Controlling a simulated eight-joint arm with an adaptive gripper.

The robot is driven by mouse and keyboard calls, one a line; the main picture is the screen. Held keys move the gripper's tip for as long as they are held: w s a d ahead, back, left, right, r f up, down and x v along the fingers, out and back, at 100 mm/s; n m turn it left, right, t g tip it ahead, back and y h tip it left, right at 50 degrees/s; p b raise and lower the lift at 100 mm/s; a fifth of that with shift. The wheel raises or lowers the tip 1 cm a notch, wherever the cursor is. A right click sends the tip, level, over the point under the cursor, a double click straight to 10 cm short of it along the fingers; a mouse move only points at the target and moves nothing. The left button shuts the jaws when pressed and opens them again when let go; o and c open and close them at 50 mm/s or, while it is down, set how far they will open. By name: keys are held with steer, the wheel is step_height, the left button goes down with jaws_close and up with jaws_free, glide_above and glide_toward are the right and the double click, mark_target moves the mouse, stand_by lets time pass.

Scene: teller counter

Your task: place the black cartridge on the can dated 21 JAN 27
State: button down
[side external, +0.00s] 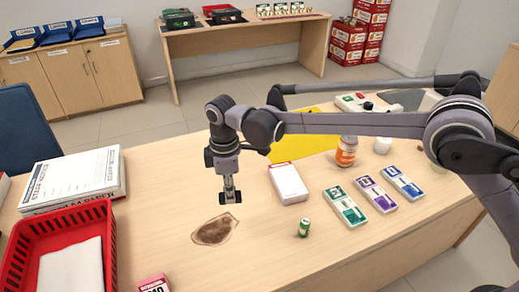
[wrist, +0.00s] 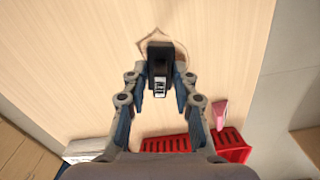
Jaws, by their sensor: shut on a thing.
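My gripper (side external: 230,196) points down above the wooden counter, just above and behind a brown stain. In the wrist view, its fingers are shut on the black cartridge (wrist: 160,68), which has a small pale label at its near end. In the side view, the cartridge is hard to tell apart from the dark fingertips. An orange can with a white band (side external: 346,152) stands upright to the right of my gripper, well apart from it. A small green can (side external: 304,227) stands nearer the front. I cannot read a date on either can.
A white box (side external: 288,183) lies between my gripper and the orange can. Green (side external: 345,206), purple (side external: 376,194) and blue (side external: 402,183) boxes lie at right. A red basket (side external: 108,240) and a white paper pack (side external: 74,180) are at left. Bare counter surrounds the stain (side external: 215,230).

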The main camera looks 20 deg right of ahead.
steer(key=w+d+r+m, duration=0.2)
steer(key=w+d, duration=0.1)
steer(key=d, duration=0.5)
steer(key=w+d+r+m, duration=0.2)
steer(key=d+m, duration=0.1)
steer(key=d, duration=0.6)
steer(key=w+d+r+m, duration=0.2)
steer(key=w+d, duration=0.1)
steer(key=d, duration=0.5)
steer(key=s+d+r+m, duration=0.2)
steer(key=d+m, duration=0.1)
steer(key=d, duration=0.6)
steer(key=s+d+r+m, duration=0.2)
steer(key=d, duration=0.8)
steer(key=s+d+r+m, duration=0.2)
steer(key=d+m, duration=0.1)
steer(key=d, duration=0.6)
steer(key=w+a+f, duration=0.3)
steer(key=a, duration=0.1)
steer(key=w+a+f, duration=0.4)
steer(key=shift+w, duration=0.2)
steer(key=shift+a+f, duration=0.1)
steer(key=shift+f, duration=1.9)
steer(key=shift+f, duration=0.1)
steer(key=c, duration=1.1)
jaws_free()
steer(key=shift+o, duration=0.2)
